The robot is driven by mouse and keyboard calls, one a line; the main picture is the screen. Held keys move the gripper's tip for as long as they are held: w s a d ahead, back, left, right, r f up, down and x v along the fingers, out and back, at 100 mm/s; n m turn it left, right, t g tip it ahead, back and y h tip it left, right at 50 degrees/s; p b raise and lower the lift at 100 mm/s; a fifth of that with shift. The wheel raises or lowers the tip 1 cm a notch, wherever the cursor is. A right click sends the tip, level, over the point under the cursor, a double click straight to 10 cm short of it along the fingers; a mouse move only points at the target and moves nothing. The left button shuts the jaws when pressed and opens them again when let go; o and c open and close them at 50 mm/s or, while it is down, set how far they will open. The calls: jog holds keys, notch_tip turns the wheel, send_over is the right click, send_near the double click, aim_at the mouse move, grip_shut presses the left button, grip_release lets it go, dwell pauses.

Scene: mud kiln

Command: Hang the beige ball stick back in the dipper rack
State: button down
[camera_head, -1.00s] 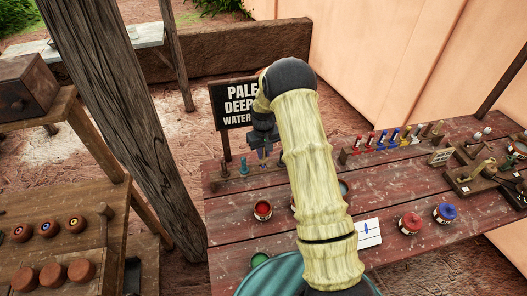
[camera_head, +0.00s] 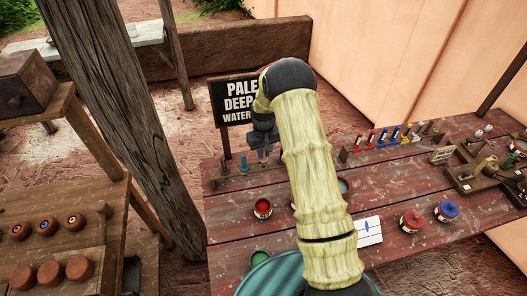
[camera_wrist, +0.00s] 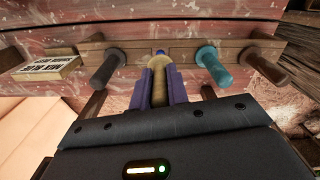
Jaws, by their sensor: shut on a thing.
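The beige ball stick (camera_wrist: 160,88) is between the purple-blue fingers of my gripper (camera_wrist: 160,83) in the wrist view. My gripper is shut on it. The stick's far end meets the front of the wooden dipper rack (camera_wrist: 140,48), in line with a gap between a dark stick (camera_wrist: 108,68) on the left and a teal stick (camera_wrist: 213,66) on the right. I cannot tell whether it is seated in the rack. A brown stick (camera_wrist: 266,66) hangs farther right. In the head view my gripper (camera_head: 264,158) is at the table's left end, and the held stick is hard to make out.
A sign (camera_head: 235,103) stands behind the gripper. Paint pots, red (camera_head: 262,209) and green (camera_head: 260,257), stand near my arm. A second rack of coloured sticks (camera_head: 395,137) is at the back right. A label block (camera_wrist: 47,68) sits left in the wrist view.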

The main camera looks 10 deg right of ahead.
aim_at(264, 159)
jog(key=shift+f+b, duration=1.15)
jog(key=shift+f, duration=0.55)
dwell(0.9)
jog(key=c, duration=0.8)
grip_release()
jog(key=shift+r+p, duration=2.2)
jog(key=shift+r, duration=1.55)
